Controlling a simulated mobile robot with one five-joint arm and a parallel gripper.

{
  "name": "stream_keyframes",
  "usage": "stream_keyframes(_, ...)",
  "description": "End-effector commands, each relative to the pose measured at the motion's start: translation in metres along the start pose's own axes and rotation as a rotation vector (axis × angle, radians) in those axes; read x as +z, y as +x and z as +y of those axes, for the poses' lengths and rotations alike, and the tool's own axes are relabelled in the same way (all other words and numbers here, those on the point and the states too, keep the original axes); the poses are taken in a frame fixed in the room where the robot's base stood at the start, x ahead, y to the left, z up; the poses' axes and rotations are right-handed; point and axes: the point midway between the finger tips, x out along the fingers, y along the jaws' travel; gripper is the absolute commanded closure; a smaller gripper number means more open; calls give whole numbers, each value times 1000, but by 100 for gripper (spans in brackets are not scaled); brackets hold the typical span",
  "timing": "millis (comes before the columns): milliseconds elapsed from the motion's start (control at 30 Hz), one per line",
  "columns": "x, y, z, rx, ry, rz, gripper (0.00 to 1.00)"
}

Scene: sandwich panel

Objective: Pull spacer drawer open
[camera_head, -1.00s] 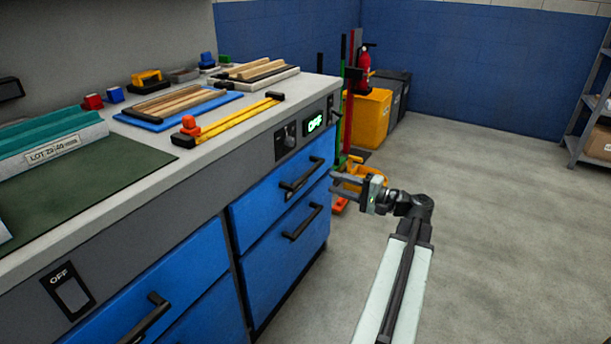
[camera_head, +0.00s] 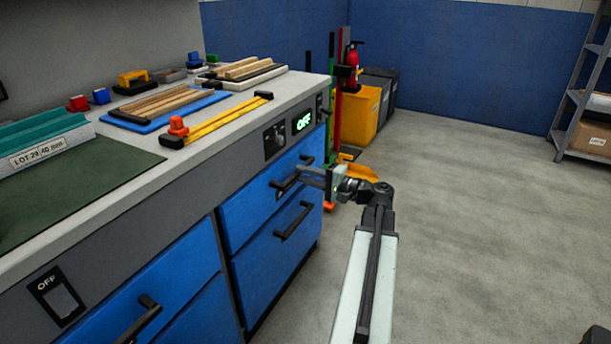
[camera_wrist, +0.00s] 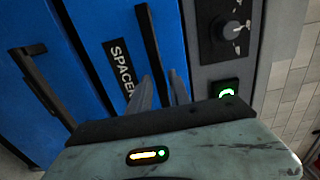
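The spacer drawer (camera_head: 250,208) is the upper blue drawer of the bench's far end, and it looks shut. Its black bar handle (camera_head: 285,185) also shows in the wrist view (camera_wrist: 149,45), beside a black label reading SPACER (camera_wrist: 121,68). My gripper (camera_head: 305,177) is at the drawer front, by the handle. In the wrist view its two fingers (camera_wrist: 163,88) are apart, with the lower end of the handle between them. I cannot tell whether either finger touches the handle. In the head view the fingers partly overlap the handle's far part.
A lower blue drawer with its own handle (camera_head: 293,221) sits below. The bench top holds wood strips (camera_head: 166,103) and a yellow clamp (camera_head: 220,119). Floor to the right is clear.

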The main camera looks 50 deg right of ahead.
Motion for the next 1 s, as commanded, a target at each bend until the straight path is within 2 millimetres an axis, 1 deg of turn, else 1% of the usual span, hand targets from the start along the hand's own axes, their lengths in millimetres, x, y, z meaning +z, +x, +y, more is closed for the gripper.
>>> stream_keyframes(33, 0, 0, 0, 0, 0, 0, 94)
stream_keyframes(67, 0, 0, 0, 0, 0, 0, 100)
stream_keyframes(1000, -1, -2, 0, 1, 0, 2, 100)
